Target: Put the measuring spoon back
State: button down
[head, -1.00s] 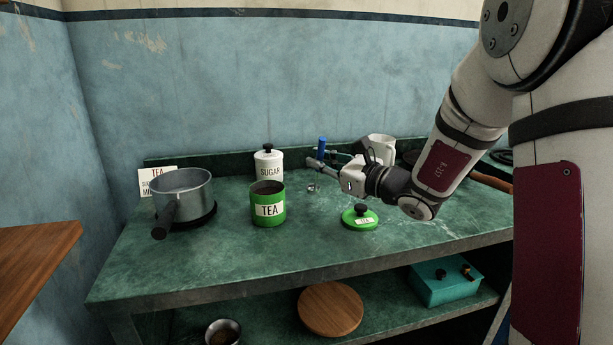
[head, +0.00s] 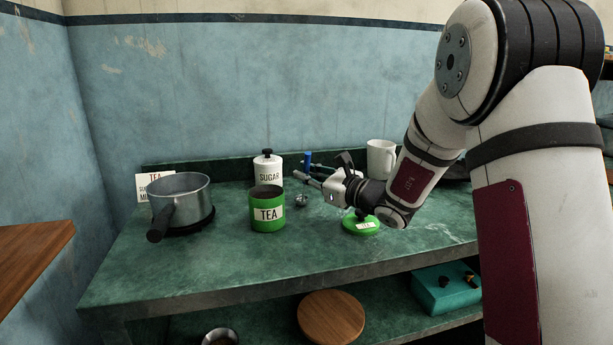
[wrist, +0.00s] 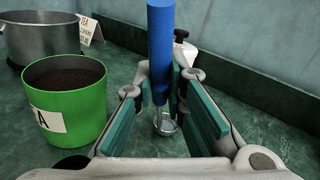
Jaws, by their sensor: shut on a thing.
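The measuring spoon has a blue handle (head: 308,158) and a small metal bowl (head: 301,200). My gripper (head: 312,176) is shut on it. The spoon is held upright, bowl down, to the right of the green tea tin (head: 267,211). In the wrist view the blue handle (wrist: 161,45) rises between the fingers (wrist: 160,88), and the metal bowl (wrist: 165,124) hangs below them. I cannot tell whether the bowl touches the counter. The tea tin is open and holds dark tea (wrist: 66,77).
The green tin lid (head: 352,226) lies on the counter below my wrist. The white sugar jar (head: 267,169) stands behind the tin, and a saucepan (head: 180,198) sits at left. A white mug (head: 381,158) stands behind my arm. The counter front (head: 200,265) is clear.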

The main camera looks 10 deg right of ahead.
jog(key=shift+f, duration=0.2)
jog(key=c, duration=1.6)
grip_release()
jog(key=shift+c, duration=0.2)
jog(key=shift+r, duration=0.2)
